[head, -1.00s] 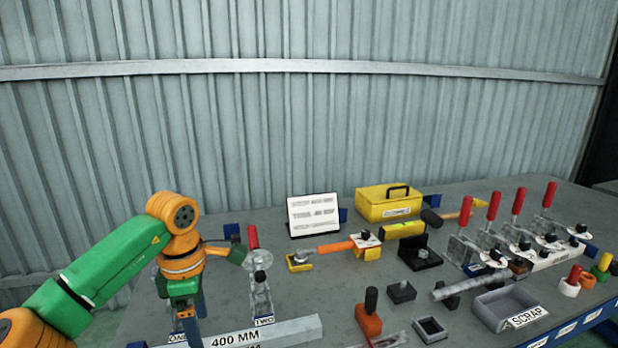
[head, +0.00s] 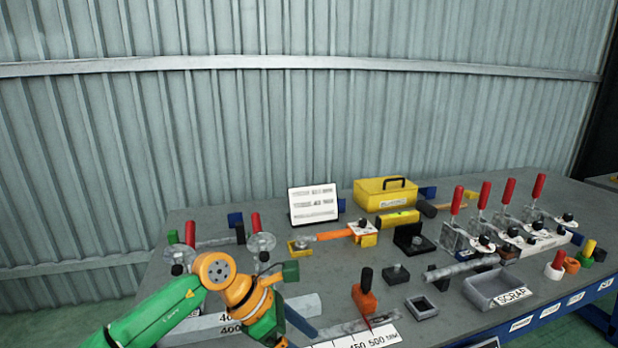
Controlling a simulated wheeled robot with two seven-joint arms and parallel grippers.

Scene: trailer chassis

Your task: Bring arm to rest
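My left arm (head: 165,312) reaches in from the lower left, green with orange joints. Its orange wrist (head: 245,295) is over the near left part of the workbench, in front of the two red-handled clamps. My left gripper is at the bottom of the picture beyond the wrist, mostly hidden by it and by the frame edge. Its opening cannot be made out, and I see nothing clearly held. My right arm and gripper are not in view.
Red-handled clamps (head: 255,222) stand close behind the wrist. The grey workbench (head: 340,270) also holds a white sign (head: 313,204), a yellow toolbox (head: 385,193), an orange-handled tool (head: 335,235), a grey scrap bin (head: 490,288) and several clamps at right.

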